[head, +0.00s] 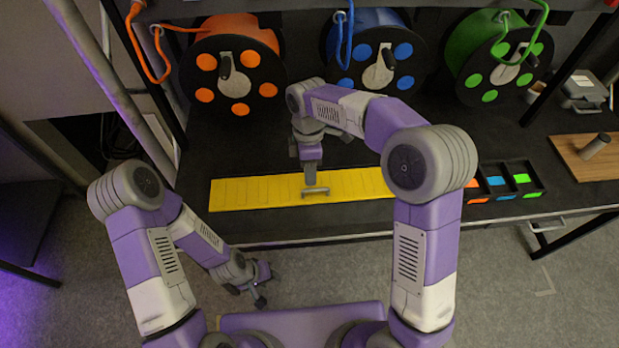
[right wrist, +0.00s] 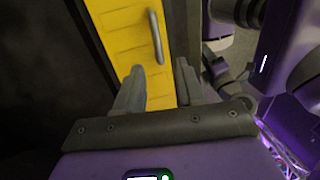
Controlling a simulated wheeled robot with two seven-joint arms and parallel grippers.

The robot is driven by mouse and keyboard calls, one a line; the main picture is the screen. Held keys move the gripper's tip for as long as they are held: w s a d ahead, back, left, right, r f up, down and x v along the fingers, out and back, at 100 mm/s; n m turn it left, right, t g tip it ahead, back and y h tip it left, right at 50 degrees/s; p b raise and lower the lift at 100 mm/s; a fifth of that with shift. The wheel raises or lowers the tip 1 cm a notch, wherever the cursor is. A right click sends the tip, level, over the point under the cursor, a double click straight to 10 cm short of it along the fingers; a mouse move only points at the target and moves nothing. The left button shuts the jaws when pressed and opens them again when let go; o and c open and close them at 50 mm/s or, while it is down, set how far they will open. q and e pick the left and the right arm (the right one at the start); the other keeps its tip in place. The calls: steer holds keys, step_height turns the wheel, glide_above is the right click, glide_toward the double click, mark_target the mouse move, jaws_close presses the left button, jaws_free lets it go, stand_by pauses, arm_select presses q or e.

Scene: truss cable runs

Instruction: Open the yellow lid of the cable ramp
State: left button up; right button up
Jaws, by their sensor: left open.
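The yellow lid (head: 255,192) of the cable ramp is a long ribbed strip lying flat and closed along the front of the dark bench. Its grey bar handle (head: 315,191) is near the middle of the strip. In the right wrist view the lid (right wrist: 122,32) and handle (right wrist: 157,38) show just beyond the fingertips. My right gripper (head: 309,178) is over the lid close to the handle. Its fingers (right wrist: 160,82) are apart with nothing between them. My left gripper (head: 260,286) hangs open and empty in front of the bench, well away from the lid. The cable channel is hidden.
Orange (head: 236,75), blue (head: 375,62) and green (head: 500,68) cable reels stand behind. A black tray with coloured compartments (head: 510,181) lies to the right, beside a wooden board (head: 585,160). The bench's left part is clear.

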steer(key=f, duration=0.2)
steer(key=s+f+b, duration=0.1)
steer(key=f, duration=0.2)
jaws_close()
stand_by(0.3)
